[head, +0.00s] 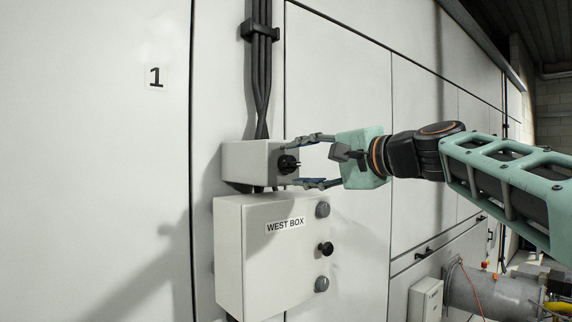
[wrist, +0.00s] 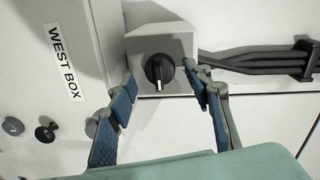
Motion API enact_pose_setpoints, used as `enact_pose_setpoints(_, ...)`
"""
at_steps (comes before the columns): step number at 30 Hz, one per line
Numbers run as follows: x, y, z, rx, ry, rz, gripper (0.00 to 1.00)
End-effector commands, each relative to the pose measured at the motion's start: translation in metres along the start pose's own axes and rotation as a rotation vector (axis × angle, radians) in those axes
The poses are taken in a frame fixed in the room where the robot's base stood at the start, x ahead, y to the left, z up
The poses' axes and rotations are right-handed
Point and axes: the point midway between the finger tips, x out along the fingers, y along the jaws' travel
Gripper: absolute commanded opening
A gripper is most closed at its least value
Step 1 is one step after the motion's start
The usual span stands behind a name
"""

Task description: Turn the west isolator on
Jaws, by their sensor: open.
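The west isolator is a small light-grey box (head: 252,163) on the wall just above the box labelled WEST BOX (head: 250,265). Its black rotary knob (head: 287,164) faces right in the head view. In the wrist view the knob (wrist: 159,71) shows a handle bar with a white mark, running up and down in the picture. My gripper (head: 303,163) is open, its two fingers above and below the knob in the head view. In the wrist view my gripper's fingertips (wrist: 164,87) lie to either side of the knob, with visible gaps.
Black cables (head: 262,85) run up the wall from the isolator. The west box has a black knob (head: 325,249) between two grey round parts. A panel marked 1 (head: 155,77) is at left. Pipework and a grey cylinder (head: 490,292) stand at lower right.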

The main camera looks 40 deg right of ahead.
Motion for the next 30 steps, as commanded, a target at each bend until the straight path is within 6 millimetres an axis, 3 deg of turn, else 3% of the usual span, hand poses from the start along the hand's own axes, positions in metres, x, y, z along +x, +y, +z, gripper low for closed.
enact_pose_setpoints(9, -0.067, 0.000, -0.001, 0.001, 0.004, -0.002, 0.46)
enact_pose_setpoints(15, -0.095, 0.000, 0.000, 0.000, 0.002, -0.001, 0.46)
enact_pose_setpoints(30, -0.104, 0.000, 0.000, 0.000, 0.001, 0.000, 0.46)
